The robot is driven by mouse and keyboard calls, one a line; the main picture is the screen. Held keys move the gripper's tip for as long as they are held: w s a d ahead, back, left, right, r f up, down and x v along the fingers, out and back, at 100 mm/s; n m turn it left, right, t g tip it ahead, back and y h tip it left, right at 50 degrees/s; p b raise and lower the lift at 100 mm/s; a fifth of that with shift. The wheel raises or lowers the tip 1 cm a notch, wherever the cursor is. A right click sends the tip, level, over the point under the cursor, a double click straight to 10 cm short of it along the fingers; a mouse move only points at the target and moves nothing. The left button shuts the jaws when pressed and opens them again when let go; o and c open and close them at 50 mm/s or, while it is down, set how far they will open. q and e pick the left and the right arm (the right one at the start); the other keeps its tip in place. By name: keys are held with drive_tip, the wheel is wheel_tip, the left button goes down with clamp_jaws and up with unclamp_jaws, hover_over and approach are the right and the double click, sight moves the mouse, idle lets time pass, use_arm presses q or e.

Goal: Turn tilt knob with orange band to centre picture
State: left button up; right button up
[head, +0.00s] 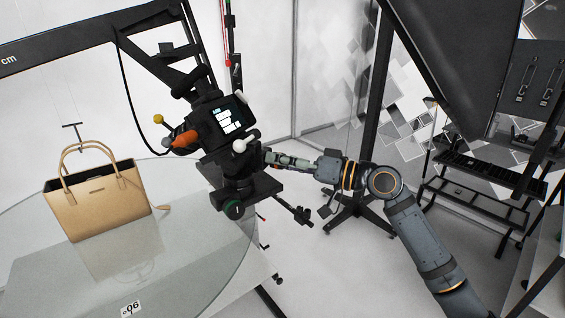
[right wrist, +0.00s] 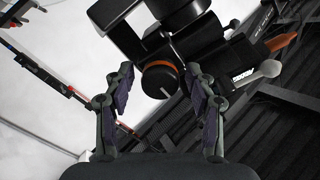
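The tilt knob with the orange band (right wrist: 161,80) shows in the right wrist view, a dark round knob with a pale line on its face. My right gripper (right wrist: 159,84) is open, with one finger on each side of the knob and a visible gap on both sides; I cannot tell how deep the fingertips reach. In the head view, my right gripper (head: 271,158) points left at the camera head, and the knob is not clearly seen there. The camera (head: 222,121) has a lit screen and sits tilted on its black mount. My left gripper is not in view.
A tan handbag (head: 98,201) stands on the glass turntable (head: 190,285) at left. An orange handle (head: 185,139), a white ball knob (head: 239,146) and a yellow knob (head: 158,119) stick out near the camera. A black shelf rack (head: 475,205) stands at right.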

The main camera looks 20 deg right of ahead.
wheel_tip(320, 180, up, 10)
idle(0.6)
